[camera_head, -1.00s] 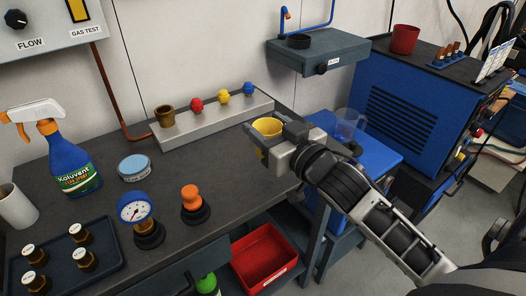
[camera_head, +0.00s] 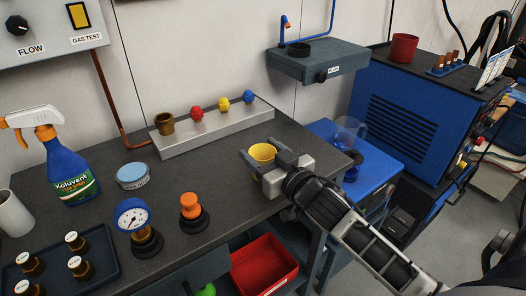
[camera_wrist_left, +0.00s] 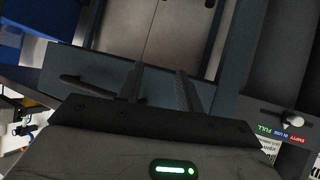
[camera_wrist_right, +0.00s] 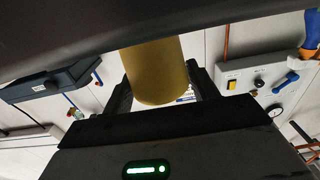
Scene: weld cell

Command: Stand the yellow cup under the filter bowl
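The yellow cup (camera_head: 262,152) is between the fingers of my right gripper (camera_head: 264,163), over the right end of the dark bench. The fingers are closed against its sides; it also fills the space between them in the right wrist view (camera_wrist_right: 157,75). Whether its base touches the bench is hidden. I cannot tell for sure which thing is the filter bowl. A slate-grey wall unit (camera_head: 335,66) with a black ring on top and a black knob in front is at the back right. My left gripper (camera_wrist_left: 160,85) shows only in its wrist view, fingers apart and empty.
A metal block (camera_head: 222,127) with a brass cup and coloured knobs stands at the bench's back. A pressure gauge (camera_head: 132,218), orange-topped fitting (camera_head: 190,206), tin (camera_head: 132,176) and spray bottle (camera_head: 70,170) stand left. A clear jug (camera_head: 346,132) is on the blue cabinet at right.

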